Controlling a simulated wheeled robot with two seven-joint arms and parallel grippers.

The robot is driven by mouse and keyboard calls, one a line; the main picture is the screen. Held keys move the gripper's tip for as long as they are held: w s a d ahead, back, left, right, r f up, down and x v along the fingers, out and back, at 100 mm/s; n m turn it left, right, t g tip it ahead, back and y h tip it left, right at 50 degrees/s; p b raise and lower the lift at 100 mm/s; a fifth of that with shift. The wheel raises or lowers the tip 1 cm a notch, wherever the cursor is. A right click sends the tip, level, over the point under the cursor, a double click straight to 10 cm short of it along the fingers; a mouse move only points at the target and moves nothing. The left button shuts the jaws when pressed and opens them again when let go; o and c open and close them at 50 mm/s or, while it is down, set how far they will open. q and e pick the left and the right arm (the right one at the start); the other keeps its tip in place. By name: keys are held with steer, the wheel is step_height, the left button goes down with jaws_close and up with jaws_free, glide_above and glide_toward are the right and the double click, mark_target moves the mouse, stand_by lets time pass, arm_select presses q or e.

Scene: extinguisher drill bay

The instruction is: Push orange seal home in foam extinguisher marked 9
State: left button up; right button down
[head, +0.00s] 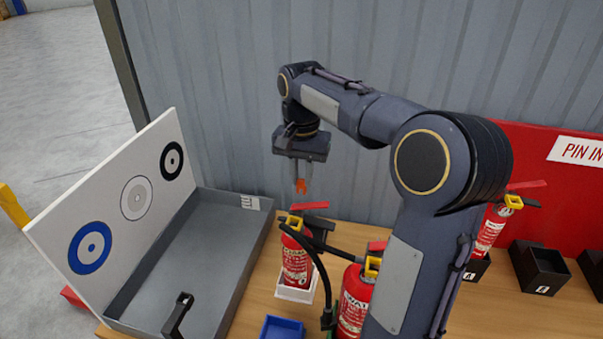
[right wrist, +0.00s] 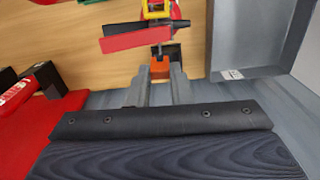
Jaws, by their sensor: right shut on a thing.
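My right gripper (head: 301,177) points down and is shut on the orange seal (head: 301,187). The seal also shows between the fingertips in the right wrist view (right wrist: 160,69). It is in the air above a red extinguisher (head: 296,262) with a yellow collar, a black handle and a red lever, standing in a white holder (head: 296,294). Seal and extinguisher look apart in the head view. That lever (right wrist: 137,39) lies just beyond the seal in the right wrist view. I cannot read a 9 or the word foam on the extinguisher. My left gripper is not in view.
A second red extinguisher (head: 353,302) stands close by, partly behind my right arm. A third (head: 491,226) is at right beside black holders (head: 540,268). A grey tray (head: 258,238) with a target board (head: 120,222) is at left. A blue bin (head: 282,328) is in front.

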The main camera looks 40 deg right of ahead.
mark_target(301, 188)
steer(key=shift+f+b, duration=1.5)
steer(key=shift+f, duration=0.15)
steer(key=shift+f+b, duration=0.3)
steer(key=shift+f, duration=0.35)
steer(key=shift+p, duration=1.1)
stand_by(1.4)
stand_by(0.5)
steer(key=c, duration=1.2)
jaws_free()
steer(key=shift+c, duration=0.2)
step_height(301, 188, up, 8)
steer(key=shift+f, duration=0.15)
